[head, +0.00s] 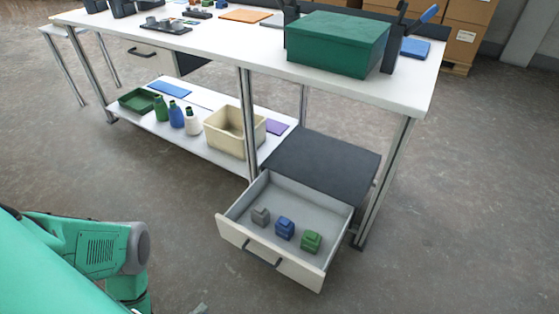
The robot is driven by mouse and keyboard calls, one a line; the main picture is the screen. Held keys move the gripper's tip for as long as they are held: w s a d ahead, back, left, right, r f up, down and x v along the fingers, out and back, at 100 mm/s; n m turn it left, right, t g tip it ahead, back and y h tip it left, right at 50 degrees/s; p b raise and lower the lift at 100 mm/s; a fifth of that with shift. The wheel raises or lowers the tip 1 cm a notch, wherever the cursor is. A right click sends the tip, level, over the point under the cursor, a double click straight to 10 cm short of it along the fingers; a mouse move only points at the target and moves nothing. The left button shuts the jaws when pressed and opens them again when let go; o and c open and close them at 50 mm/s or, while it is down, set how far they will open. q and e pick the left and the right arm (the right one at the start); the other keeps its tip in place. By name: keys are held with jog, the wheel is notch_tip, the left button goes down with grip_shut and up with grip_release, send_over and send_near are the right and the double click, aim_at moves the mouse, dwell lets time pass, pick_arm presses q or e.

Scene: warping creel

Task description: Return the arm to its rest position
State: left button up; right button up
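My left arm, teal with a grey joint cap, comes in at the lower left of the head view and bends down out of the bottom edge. Its gripper is not in view, so I cannot see whether it holds anything. A small pale shape at the bottom edge beside the arm is too cut off to tell. My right arm and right gripper are not in view. The arm is apart from the workbench (215,45) and from the open drawer (300,268).
The drawer holds grey (261,216), blue (285,228) and green (311,241) blocks. A green box (337,44) stands on the bench. The lower shelf (190,136) holds bottles (176,114), a beige bin (226,133) and a green tray (138,100). Floor between arm and drawer is clear.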

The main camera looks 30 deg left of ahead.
pick_arm(q)
jog(key=w+d+f+m+g+h+b, duration=0.1)
jog(key=w+d+m+g+h+b, duration=0.2)
jog(key=w+d+m+g+b, duration=0.75)
jog(key=s+a+r+m+g+y, duration=0.4)
jog(key=s+a+r+m+g, duration=0.1)
jog(key=s+a+r+m, duration=0.25)
notch_tip(320, 180, up, 16)
jog(key=p, duration=1.5)
jog(key=shift+d+f+p, duration=0.15)
jog(key=shift+d+p, duration=0.2)
jog(key=shift+d, duration=0.1)
